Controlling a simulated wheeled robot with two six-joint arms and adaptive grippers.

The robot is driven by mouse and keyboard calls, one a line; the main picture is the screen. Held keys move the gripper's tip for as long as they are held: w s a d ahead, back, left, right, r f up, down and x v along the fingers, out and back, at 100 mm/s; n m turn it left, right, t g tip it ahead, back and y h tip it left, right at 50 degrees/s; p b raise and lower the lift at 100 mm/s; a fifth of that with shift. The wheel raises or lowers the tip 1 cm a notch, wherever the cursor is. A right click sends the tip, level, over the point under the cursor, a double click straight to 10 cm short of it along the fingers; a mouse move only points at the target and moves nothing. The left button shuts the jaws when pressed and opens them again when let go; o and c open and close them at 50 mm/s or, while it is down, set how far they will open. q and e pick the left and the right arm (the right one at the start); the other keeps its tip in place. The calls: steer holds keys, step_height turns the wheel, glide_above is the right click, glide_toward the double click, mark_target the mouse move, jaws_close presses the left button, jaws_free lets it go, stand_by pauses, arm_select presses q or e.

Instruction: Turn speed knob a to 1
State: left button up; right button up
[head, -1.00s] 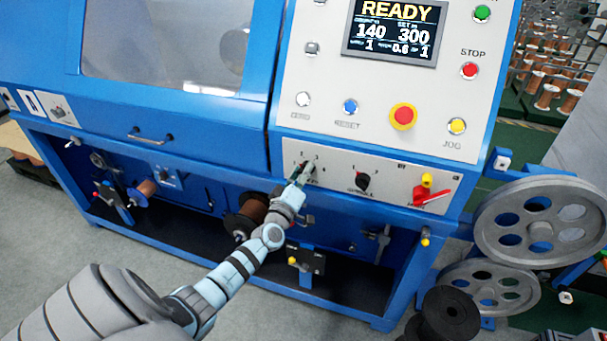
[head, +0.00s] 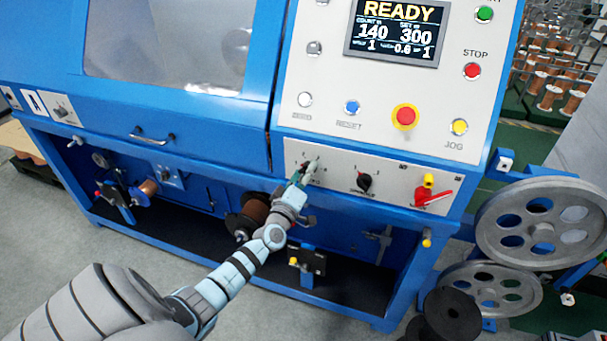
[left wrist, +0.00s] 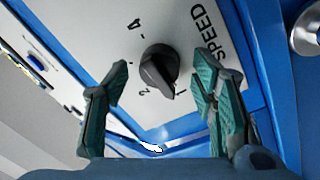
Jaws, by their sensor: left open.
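The black speed knob (left wrist: 160,68) sits on a pale panel marked SPEED in the left wrist view. Its pointer faces the lower right, between the marks 1 and 2 and nearer 1. My left gripper (left wrist: 161,80) is open, with one green-padded finger on each side of the knob and gaps showing between fingers and knob. In the head view the left gripper (head: 305,171) is at the left end of the lower knob panel (head: 335,190) and largely hides this knob. My right gripper is not in view.
A second black knob (head: 364,182) and a red switch handle (head: 432,197) are to the right on the same panel. Above are the emergency stop button (head: 405,116) and the screen (head: 395,30) reading READY. A copper spool (head: 250,213) is below, behind my arm.

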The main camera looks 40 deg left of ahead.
arm_select(q)
steer(key=v, duration=1.2)
steer(key=shift+f, duration=0.1)
